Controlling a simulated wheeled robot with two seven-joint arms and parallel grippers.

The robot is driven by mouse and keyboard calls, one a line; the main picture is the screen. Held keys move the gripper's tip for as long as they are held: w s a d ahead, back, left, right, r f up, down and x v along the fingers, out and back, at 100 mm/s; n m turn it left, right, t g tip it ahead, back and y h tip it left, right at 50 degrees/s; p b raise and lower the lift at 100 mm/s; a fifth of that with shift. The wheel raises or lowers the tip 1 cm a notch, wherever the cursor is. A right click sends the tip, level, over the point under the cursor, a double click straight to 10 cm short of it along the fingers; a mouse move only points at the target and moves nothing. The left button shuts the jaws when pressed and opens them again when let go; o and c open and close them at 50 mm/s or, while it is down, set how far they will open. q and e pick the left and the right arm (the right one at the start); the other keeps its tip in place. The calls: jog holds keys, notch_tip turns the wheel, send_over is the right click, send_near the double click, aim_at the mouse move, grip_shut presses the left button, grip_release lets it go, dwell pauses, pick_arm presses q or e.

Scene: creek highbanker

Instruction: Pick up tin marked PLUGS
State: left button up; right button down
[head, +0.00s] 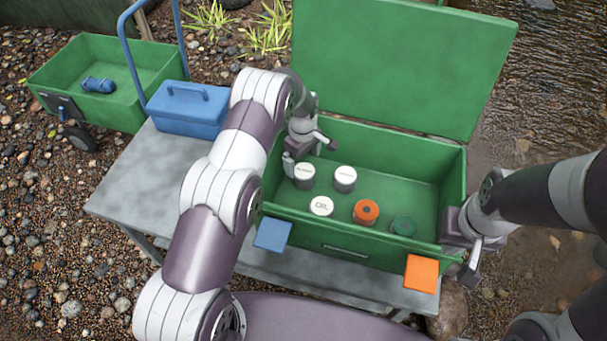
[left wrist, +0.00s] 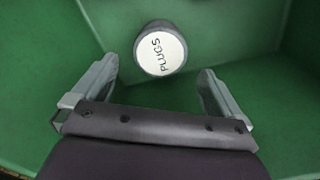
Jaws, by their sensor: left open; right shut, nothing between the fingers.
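The tin marked PLUGS (left wrist: 160,52) is dark-sided with a white lid and stands upright in the green box, its lettering clear in the left wrist view. In the head view it appears to be the white-lidded tin (head: 304,172) at the box's left, though its label is too small to read there. My left gripper (head: 306,156) is inside the box, open and empty, just by this tin. In the left wrist view the tin lies ahead, between the lines of the open fingers. My right gripper (head: 474,262) is shut and empty at the box's front right corner.
Two other white-lidded tins (head: 345,178) (head: 321,206), an orange tin (head: 366,212) and a green tin (head: 403,226) stand close by in the box (head: 455,190). Its lid (head: 400,60) is open at the back. A blue toolbox (head: 188,110) sits left on the grey table (head: 135,185).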

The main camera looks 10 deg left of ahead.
aim_at(304, 171)
pick_arm(q)
notch_tip(304, 171, down, 7)
jog(key=shift+s+d+r, duration=0.15)
jog(key=shift+d+f, duration=0.1)
jog(key=shift+f, duration=0.15)
jog(key=c, duration=1.1)
jog(key=shift+r, duration=0.15)
